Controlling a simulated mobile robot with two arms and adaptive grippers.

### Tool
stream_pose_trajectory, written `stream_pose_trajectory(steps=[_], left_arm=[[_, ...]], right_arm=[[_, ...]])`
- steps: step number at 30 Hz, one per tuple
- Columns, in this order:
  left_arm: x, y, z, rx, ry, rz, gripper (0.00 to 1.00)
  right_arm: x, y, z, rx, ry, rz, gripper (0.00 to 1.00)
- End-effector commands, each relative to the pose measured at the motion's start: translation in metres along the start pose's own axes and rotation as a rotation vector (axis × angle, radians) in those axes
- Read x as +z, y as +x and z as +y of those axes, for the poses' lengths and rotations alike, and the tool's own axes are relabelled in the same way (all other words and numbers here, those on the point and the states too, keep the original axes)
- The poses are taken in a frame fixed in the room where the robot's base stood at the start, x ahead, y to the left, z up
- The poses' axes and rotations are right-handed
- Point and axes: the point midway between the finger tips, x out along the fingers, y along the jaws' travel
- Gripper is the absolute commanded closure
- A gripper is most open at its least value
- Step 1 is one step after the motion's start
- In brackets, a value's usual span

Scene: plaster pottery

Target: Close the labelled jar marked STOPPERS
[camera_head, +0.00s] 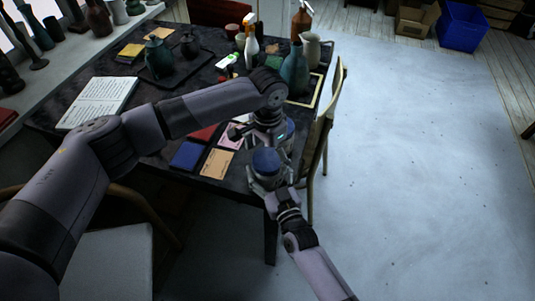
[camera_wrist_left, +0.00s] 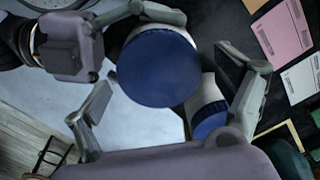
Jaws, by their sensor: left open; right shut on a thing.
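A jar (camera_head: 266,178) with a domed blue lid (camera_head: 266,160) is at the table's front right corner; I cannot read a label on it. My right gripper (camera_head: 272,186) is shut on this jar from the front. In the left wrist view the blue lid (camera_wrist_left: 158,66) covers the jar's top; I cannot tell whether it is fully seated. My left gripper (camera_head: 262,134) is open just behind and above the lid, its fingers apart on either side in the wrist view (camera_wrist_left: 168,92). A second blue-topped jar (camera_wrist_left: 207,116) stands close by, partly hidden by my left gripper.
A chair (camera_head: 325,130) stands against the table's right side. Blue and tan cards (camera_head: 216,163) lie left of the jar. A teal vase (camera_head: 295,72), a cream pitcher (camera_head: 310,50) and spray bottles stand at the back right.

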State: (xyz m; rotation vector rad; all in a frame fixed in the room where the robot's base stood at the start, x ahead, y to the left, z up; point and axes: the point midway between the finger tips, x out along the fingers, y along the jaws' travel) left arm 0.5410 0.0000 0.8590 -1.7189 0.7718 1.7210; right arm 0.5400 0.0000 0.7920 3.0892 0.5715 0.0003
Motion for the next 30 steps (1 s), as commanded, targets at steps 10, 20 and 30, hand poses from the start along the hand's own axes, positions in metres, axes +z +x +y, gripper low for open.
stream_pose_trajectory(steps=[10,20,30], left_arm=[[-0.001,-0.028,0.000,0.000,0.002,0.002,0.10],[0.000,-0.045,0.000,0.001,0.000,-0.001,0.10],[-0.001,-0.073,0.001,0.000,-0.104,0.003,0.13]], right_arm=[[0.001,0.000,0.000,-0.001,0.001,-0.002,1.00],[0.001,0.000,0.000,-0.001,0.001,-0.002,1.00],[0.001,0.000,0.000,-0.001,0.001,-0.002,1.00]])
